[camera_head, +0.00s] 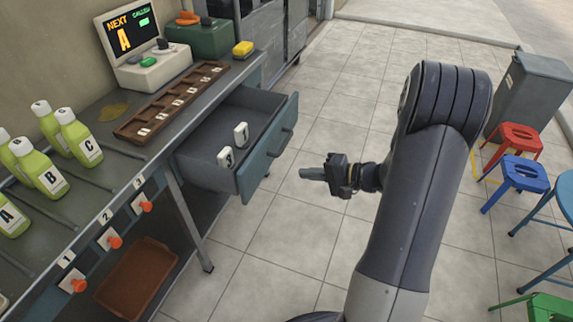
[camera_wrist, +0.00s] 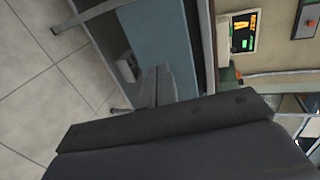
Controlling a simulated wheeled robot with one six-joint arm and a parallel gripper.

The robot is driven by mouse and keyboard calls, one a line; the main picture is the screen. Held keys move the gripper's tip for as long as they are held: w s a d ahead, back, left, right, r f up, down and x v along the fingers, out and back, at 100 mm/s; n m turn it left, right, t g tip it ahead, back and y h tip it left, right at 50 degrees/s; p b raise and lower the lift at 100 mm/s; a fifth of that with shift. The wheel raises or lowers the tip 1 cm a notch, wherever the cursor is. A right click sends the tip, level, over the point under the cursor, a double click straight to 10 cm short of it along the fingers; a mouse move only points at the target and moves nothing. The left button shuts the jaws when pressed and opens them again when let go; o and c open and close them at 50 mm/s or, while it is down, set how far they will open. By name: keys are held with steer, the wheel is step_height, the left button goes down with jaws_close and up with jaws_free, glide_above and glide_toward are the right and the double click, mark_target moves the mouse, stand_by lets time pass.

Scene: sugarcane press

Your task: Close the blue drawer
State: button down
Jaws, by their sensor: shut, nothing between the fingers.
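The blue drawer (camera_head: 268,150) stands pulled out from under the metal counter in the head view, with a dark bar handle on its front. Two white tiles with dark marks, one (camera_head: 241,134) and another (camera_head: 226,158), stand inside it. My gripper (camera_head: 304,173) is shut and empty, to the right of the drawer front, apart from it and pointing toward it. In the wrist view the drawer's blue panel (camera_wrist: 158,45) shows beyond my shut fingers (camera_wrist: 158,75), which hide part of it.
The counter holds a brown slotted tray (camera_head: 172,100), a screen reading NEXT A (camera_head: 128,30) and several green bottles (camera_head: 78,138). A brown tray (camera_head: 137,272) lies on the lower shelf. Red (camera_head: 517,135) and blue (camera_head: 525,173) stools stand at the right. Tiled floor before the drawer is clear.

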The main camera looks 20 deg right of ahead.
mark_target(255, 167)
steer(key=b+x, duration=0.1)
steer(key=x, duration=0.3)
steer(key=b+x, duration=0.1)
steer(key=x, duration=0.3)
steer(key=b+x, duration=0.1)
steer(key=x, duration=0.3)
steer(key=shift+w+a+r+b, duration=0.2)
steer(key=shift+a+r+b, duration=0.05)
steer(key=shift+a+b, duration=0.1)
steer(key=shift+w+a+r, duration=0.1)
steer(key=shift+a, duration=0.05)
steer(key=shift+w+a+r+p, duration=0.15)
steer(key=shift+w+a+p, duration=0.15)
steer(key=shift+a+p, duration=0.25)
steer(key=w+a+p, duration=0.3)
steer(key=w+a, duration=0.1)
steer(key=a, duration=0.1)
steer(key=w+a+p, duration=0.3)
steer(key=w+a, duration=0.1)
steer(key=a, duration=0.2)
steer(key=w+a+p, duration=0.3)
steer(key=w+a, duration=0.1)
steer(key=a, duration=0.1)
steer(key=shift+w+a+p, duration=0.15)
steer(key=shift+a+p, duration=0.2)
steer(key=shift+p, duration=0.05)
steer(key=shift+w+a, duration=0.1)
